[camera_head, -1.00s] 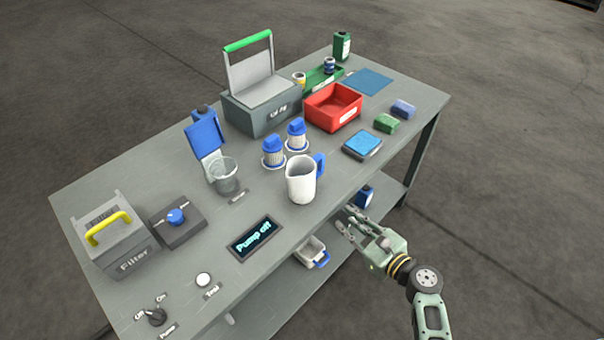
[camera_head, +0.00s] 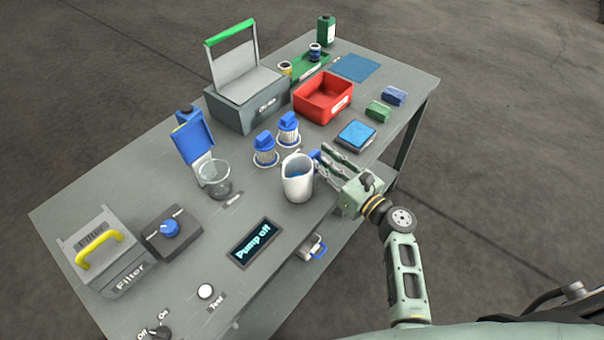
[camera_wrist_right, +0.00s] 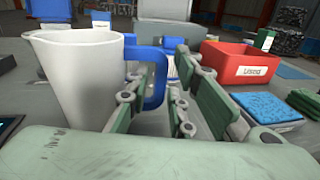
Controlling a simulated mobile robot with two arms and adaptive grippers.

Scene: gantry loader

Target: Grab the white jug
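My right gripper (camera_head: 326,160) is at the handle side of the jug. In the wrist view the fingers of the right gripper (camera_wrist_right: 160,98) are apart, with the handle between or just beyond them. I cannot tell whether any finger touches it. My left gripper is not in view.
Two blue-capped filters (camera_head: 277,145) and a clear beaker (camera_head: 214,180) stand behind and left of the jug. A red bin (camera_head: 323,98) and a blue sponge on a tray (camera_head: 356,135) lie beyond the gripper. The pump display (camera_head: 254,243) is in front left.

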